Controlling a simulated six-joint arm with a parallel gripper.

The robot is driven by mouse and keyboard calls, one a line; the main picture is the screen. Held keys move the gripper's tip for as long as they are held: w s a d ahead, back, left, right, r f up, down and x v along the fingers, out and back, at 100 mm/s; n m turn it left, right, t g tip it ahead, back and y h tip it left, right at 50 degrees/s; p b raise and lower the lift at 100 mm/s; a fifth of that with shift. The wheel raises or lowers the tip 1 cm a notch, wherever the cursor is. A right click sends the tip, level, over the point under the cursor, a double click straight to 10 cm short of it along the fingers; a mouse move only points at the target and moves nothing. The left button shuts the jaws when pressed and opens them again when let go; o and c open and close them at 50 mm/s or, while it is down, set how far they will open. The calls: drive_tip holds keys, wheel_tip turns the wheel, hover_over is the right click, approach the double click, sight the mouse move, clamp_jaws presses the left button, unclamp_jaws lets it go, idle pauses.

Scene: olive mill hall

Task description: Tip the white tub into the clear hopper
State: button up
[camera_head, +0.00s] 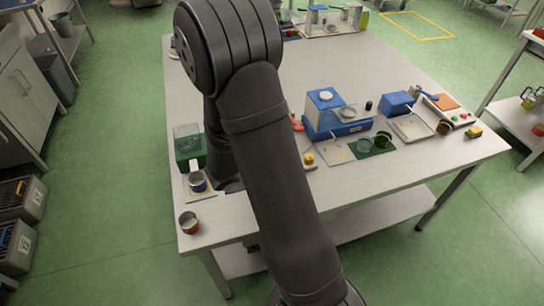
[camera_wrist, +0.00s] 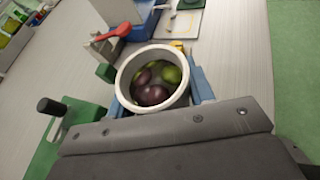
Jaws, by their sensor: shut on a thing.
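The white tub (camera_wrist: 124,80) is in the middle of the wrist view, round and open at the top. Several dark purple and green olives (camera_wrist: 152,95) lie in it. My gripper (camera_wrist: 160,92) is shut on the tub, with blue finger pads against its two sides. In the head view my arm hides the tub and most of the gripper. A clear box-like hopper (camera_head: 187,131) stands on a green body at the table's left edge, left of my arm. A green body with a black handle shows at the lower left of the wrist view.
A blue machine (camera_head: 322,116) with a clear dish stands right of my arm. A red-handled tool (camera_head: 297,122) lies beside it. A metal cup (camera_head: 197,181) and a reddish-brown cup (camera_head: 188,222) stand at the near left. The table's (camera_head: 330,60) far middle is clear.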

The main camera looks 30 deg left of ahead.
drive_tip(key=shift+w+d+r, duration=0.15)
drive_tip(key=shift+d+r, duration=0.3)
drive_tip(key=shift+d, duration=0.25)
drive_tip(key=a+n+y, duration=0.2)
drive_tip(key=a+y, duration=0.1)
drive_tip(key=a, duration=0.4)
drive_tip(key=w+a+n+y, duration=0.1)
drive_tip(key=a+n+y, duration=0.2)
drive_tip(key=a, duration=0.3)
drive_tip(key=a+n+y, duration=0.3)
drive_tip(key=a, duration=0.4)
drive_tip(key=shift+w+a+r+y, duration=0.15)
drive_tip(key=shift+w+a+y, duration=0.15)
drive_tip(key=shift+w+a, duration=0.1)
drive_tip(key=shift+s+a+n+y, duration=0.15)
drive_tip(key=shift+a+n+y, duration=0.25)
drive_tip(key=shift+a+n, duration=0.25)
drive_tip(key=shift+a+r, duration=0.1)
drive_tip(key=shift+r, duration=0.05)
drive_tip(key=shift+s+a+r+n+h, duration=0.2)
drive_tip(key=shift+a+r+n+h, duration=0.15)
drive_tip(key=shift+r, duration=0.15)
drive_tip(key=shift+s+a+r+n+h, duration=0.2)
drive_tip(key=shift+r+n+h, duration=0.1)
drive_tip(key=shift+r, duration=0.15)
drive_tip(key=shift+s+a+r+n+t, duration=0.15)
drive_tip(key=shift+a+n+t, duration=0.15)
drive_tip(key=shift+n+t, duration=0.2)
